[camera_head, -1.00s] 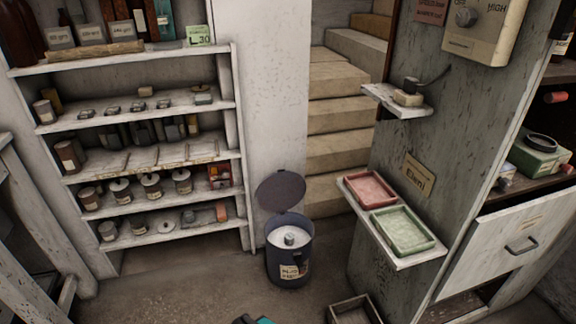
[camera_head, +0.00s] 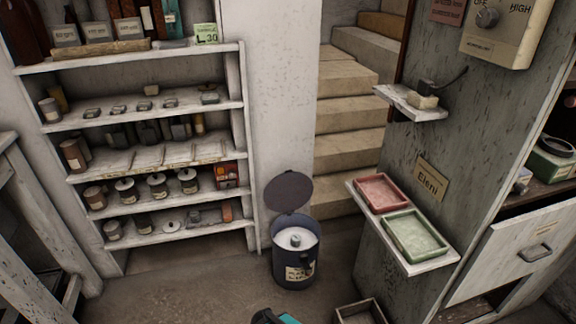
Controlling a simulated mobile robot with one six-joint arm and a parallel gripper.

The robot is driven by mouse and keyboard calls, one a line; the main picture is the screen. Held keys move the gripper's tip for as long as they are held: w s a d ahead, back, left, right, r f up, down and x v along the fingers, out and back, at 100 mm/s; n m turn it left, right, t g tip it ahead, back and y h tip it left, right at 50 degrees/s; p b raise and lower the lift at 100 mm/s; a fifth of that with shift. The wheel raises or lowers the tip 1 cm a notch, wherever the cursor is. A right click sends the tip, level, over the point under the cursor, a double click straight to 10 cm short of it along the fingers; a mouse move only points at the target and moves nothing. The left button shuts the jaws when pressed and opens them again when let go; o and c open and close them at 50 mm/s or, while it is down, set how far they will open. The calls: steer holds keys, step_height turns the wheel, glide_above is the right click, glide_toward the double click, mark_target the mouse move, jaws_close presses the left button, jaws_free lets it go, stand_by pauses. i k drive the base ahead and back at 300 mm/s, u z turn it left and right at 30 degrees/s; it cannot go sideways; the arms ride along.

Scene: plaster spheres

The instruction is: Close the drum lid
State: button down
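A dark blue drum (camera_head: 294,268) stands on the floor near the middle. It is filled with something white, and a small grey object (camera_head: 295,240) sits on top of that. The drum's round dark lid (camera_head: 288,191) is tilted up open at the back of the rim. The drum has a pale label on its front. A small black and teal part of my arm or gripper (camera_head: 276,318) shows at the bottom edge, in front of the drum and apart from it. Its fingers cannot be made out.
A shelf unit (camera_head: 160,236) with jars and boxes stands at the left. At the right, a wall shelf (camera_head: 432,262) holds a red tray (camera_head: 382,192) and a green tray (camera_head: 415,236). A wooden crate (camera_head: 360,311) lies on the floor below. Stairs (camera_head: 345,119) rise behind.

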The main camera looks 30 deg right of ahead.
mark_target(288, 192)
steer(key=z, duration=0.05)
steer(key=i, duration=0.95)
steer(key=u, duration=0.05)
